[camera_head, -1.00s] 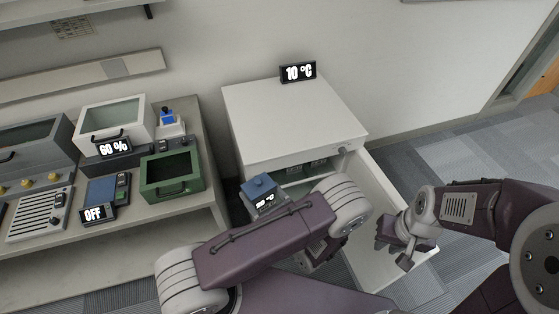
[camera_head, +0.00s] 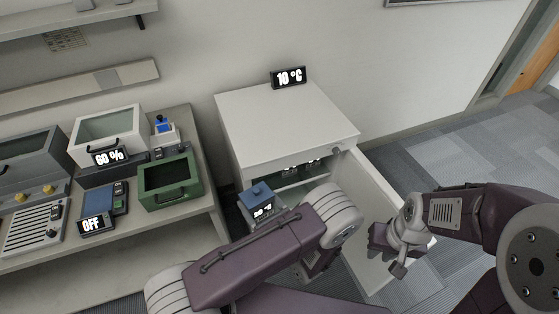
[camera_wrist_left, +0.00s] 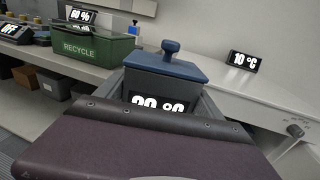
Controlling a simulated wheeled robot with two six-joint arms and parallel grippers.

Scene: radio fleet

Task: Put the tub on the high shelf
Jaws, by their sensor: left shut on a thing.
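The tub (camera_head: 262,205) is a small grey-blue container with a blue knobbed lid and a lit temperature display on its side. It stands upright in front of the white cabinet, and it also shows in the left wrist view (camera_wrist_left: 166,67). My left gripper (camera_wrist_left: 168,98) is shut on the tub; my own forearm hides most of it in the head view. My right gripper (camera_head: 384,240) is by the open cabinet door, and its fingertips are not clear. A high shelf (camera_head: 75,17) crosses the upper left of the head view.
The white cabinet (camera_head: 285,120) has its door (camera_head: 375,195) open to the right and a 10 °C display (camera_head: 288,77) on top. The bench (camera_head: 130,235) at left holds a green bin (camera_head: 170,182), a white box (camera_head: 106,133) and several devices. Carpeted floor lies clear at right.

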